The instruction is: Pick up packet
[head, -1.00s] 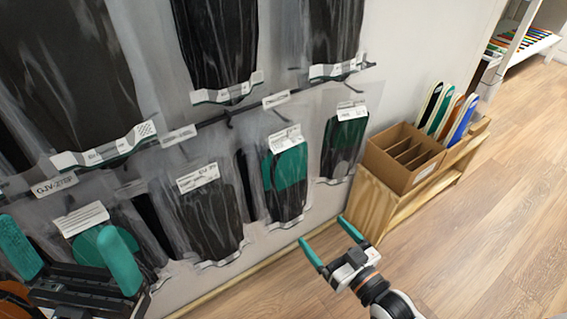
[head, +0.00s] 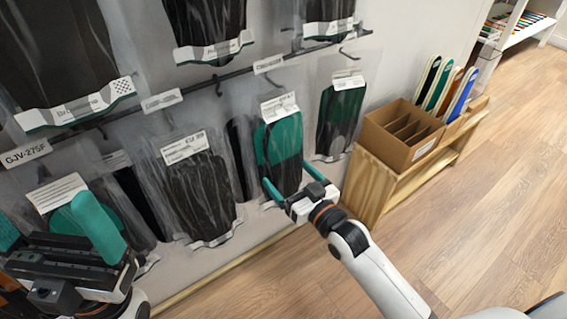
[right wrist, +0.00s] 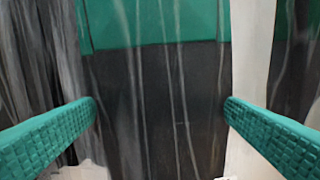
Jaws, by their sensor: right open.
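Several clear packets with dark insoles hang on the wall rack. One packet (head: 282,145) with a green and black insole hangs right of the middle in the head view. In the right wrist view this packet (right wrist: 155,95) fills the space between the fingers, green above and black below. My right gripper (head: 287,187) is open at the lower part of this packet, with green fingers to either side; contact is not clear. My left gripper (head: 50,225) is at the lower left, its green fingers spread apart in front of a packet with a white label (head: 57,192).
Another green and black packet (head: 340,115) hangs to the right. A black packet (head: 198,190) hangs to the left. A wooden shelf (head: 372,188) holds a divided cardboard box (head: 400,135) and several coloured boards. The floor at right is clear.

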